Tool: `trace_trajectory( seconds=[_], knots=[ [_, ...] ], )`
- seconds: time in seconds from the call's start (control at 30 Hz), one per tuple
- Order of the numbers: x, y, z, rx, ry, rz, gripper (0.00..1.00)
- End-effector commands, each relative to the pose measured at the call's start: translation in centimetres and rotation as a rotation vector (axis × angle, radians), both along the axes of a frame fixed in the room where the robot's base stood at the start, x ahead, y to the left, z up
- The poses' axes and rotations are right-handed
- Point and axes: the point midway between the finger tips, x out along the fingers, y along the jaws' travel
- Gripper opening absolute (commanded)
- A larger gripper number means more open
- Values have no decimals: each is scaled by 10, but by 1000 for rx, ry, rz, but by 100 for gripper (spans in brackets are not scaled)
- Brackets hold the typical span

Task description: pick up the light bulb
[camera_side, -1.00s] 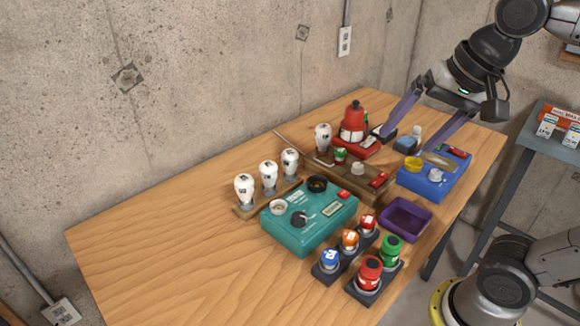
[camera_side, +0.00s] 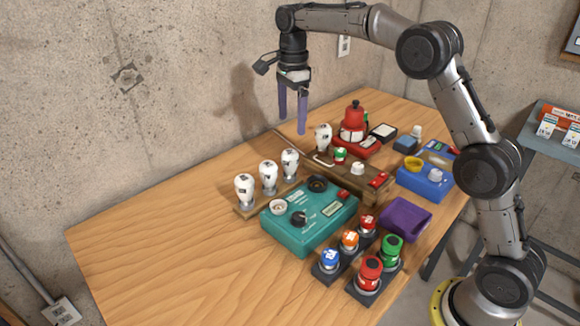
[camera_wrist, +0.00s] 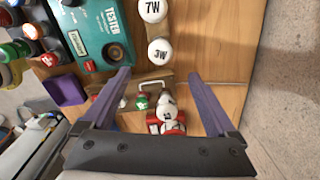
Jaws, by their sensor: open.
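Three white light bulbs stand in a row in a wooden rack: a left bulb (camera_side: 244,188), a middle bulb (camera_side: 268,176) and a right bulb (camera_side: 290,162). A fourth white bulb (camera_side: 322,137) stands at the back of a wooden block (camera_side: 360,182). My gripper (camera_side: 292,124) is open and empty, pointing down above the bulbs near the wall. In the wrist view my gripper (camera_wrist: 160,74) has its fingers spread wide. A bulb marked 3W (camera_wrist: 160,53) shows just beyond the fingertips, one marked 7W (camera_wrist: 152,10) farther out, and another bulb (camera_wrist: 167,109) shows between the fingers.
A teal tester box (camera_side: 308,225) stands in front of the rack. A red device (camera_side: 352,125) stands behind the wooden block. A purple tray (camera_side: 405,217) looks tilted near the right edge, beside a blue box (camera_side: 426,180). Several coloured jars (camera_side: 370,270) stand in front. The left tabletop (camera_side: 150,245) is clear.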

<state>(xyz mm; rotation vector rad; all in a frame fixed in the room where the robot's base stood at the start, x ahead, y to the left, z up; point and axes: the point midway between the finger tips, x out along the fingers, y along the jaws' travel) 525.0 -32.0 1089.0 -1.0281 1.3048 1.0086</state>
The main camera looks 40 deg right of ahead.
Motion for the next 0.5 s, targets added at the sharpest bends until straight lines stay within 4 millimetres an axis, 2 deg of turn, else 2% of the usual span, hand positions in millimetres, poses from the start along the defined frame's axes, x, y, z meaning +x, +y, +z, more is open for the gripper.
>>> trace_trajectory(
  seconds=[0.17,0.5],
  knots=[
    [1,-2,-23,2,22,-2,93],
    [0,-1,-83,1,21,-1,93]
  ],
)
